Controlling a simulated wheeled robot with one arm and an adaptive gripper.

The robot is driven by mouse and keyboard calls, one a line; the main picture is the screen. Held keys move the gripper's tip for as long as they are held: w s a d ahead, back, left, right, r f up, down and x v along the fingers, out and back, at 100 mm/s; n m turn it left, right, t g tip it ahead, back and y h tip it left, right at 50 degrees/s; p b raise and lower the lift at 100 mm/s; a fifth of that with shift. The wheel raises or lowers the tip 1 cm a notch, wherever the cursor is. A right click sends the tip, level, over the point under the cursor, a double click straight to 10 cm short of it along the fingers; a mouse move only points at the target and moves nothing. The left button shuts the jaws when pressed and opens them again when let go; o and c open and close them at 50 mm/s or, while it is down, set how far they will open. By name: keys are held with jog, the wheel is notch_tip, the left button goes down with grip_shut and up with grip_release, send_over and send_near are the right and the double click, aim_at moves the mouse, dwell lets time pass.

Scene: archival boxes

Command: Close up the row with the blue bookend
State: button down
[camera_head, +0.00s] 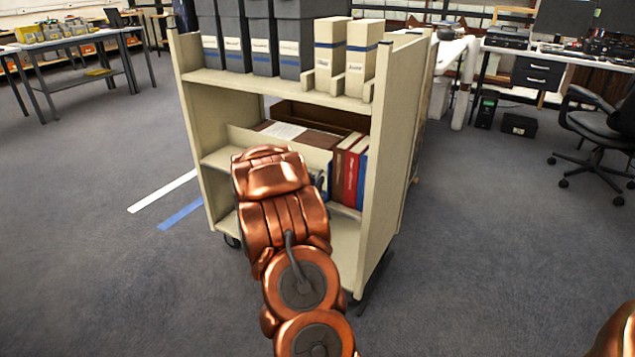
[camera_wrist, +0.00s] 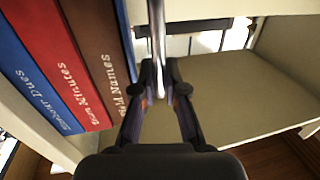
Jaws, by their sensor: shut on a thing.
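In the wrist view my gripper (camera_wrist: 160,92) is shut on the upright edge of a thin plate, the bookend (camera_wrist: 157,35), whose edge looks silvery grey here. Left of it stand a brown book (camera_wrist: 100,55), a red book (camera_wrist: 62,65) and a blue book (camera_wrist: 32,80). A narrow dark blue strip (camera_wrist: 126,35) lies along the brown book; I cannot tell what it belongs to. A gap shows between this strip and the plate. In the head view the red book (camera_head: 353,175) stands in the row at the right of the middle shelf; my arm hides most of my gripper.
The cart's right side panel (camera_head: 388,150) closes the row's outer end. The top shelf holds grey boxes (camera_head: 262,42) and cream boxes (camera_head: 361,60). A brown tray (camera_head: 320,118) lies behind on the middle shelf. The shelf right of the plate (camera_wrist: 235,100) is bare in the wrist view.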

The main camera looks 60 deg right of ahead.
jog(key=c, duration=1.5)
grip_release()
jog(key=shift+s+d, duration=0.1)
jog(key=shift+s, duration=0.15)
jog(key=shift+d, duration=0.1)
jog(key=shift+s, duration=0.1)
jog(key=v, duration=1.2)
jog(key=shift+f, duration=0.1)
